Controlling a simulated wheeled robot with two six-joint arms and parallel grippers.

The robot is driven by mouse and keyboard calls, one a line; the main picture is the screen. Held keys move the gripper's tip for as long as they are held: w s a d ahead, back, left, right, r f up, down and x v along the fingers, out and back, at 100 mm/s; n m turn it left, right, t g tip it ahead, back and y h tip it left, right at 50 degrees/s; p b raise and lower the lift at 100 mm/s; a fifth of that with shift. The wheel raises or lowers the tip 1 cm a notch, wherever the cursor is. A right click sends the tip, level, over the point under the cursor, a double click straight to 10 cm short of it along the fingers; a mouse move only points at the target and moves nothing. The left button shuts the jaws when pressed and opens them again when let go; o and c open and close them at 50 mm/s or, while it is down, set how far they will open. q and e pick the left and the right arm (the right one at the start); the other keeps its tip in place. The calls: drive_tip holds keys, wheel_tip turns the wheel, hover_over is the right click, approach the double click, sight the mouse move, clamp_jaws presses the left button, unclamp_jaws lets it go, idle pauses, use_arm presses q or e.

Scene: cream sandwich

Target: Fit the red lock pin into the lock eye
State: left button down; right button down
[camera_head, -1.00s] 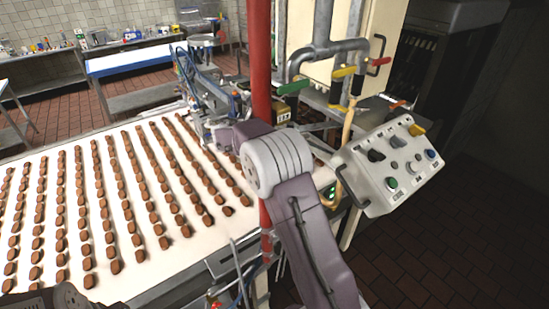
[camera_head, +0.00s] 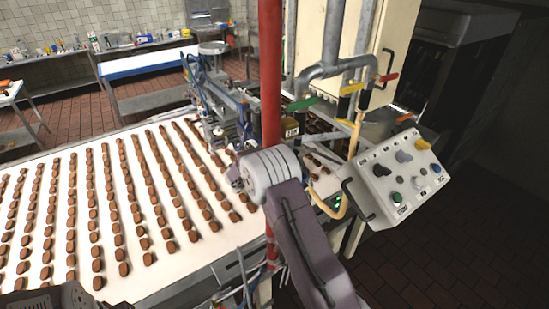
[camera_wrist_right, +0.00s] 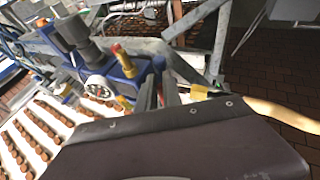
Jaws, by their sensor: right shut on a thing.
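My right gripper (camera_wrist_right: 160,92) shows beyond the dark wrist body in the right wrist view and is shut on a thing. A brass-coloured piece with a red top (camera_wrist_right: 118,49), which looks like the red lock pin, stands tilted close to the fingers. Its contact with the fingers is hard to make out. In the head view my right arm reaches toward the machine, and its gripper is hidden behind the wrist and red post. I cannot pick out the lock eye. My left arm shows only at the bottom left edge; its gripper is out of view.
A vertical red post (camera_head: 270,120) stands beside my right wrist. A grey control box (camera_head: 395,178) with knobs and buttons is to the right. A white conveyor (camera_head: 215,258) with rows of brown pieces fills the left. Pipes with coloured handles (camera_head: 350,88) are behind.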

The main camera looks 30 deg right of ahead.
drive_tip(key=c, duration=1.5)
unclamp_jaws()
drive_tip(key=shift+r, duration=0.15)
drive_tip(key=shift+s+a, duration=0.1)
drive_tip(key=shift+a, duration=0.15)
drive_tip(key=b+v, duration=0.5)
drive_tip(key=v, duration=0.6)
drive_tip(key=shift+s+a+r+b, duration=0.15)
drive_tip(key=shift+s+r+b, duration=0.1)
drive_tip(key=shift+b, duration=0.15)
drive_tip(key=shift+w, duration=0.1)
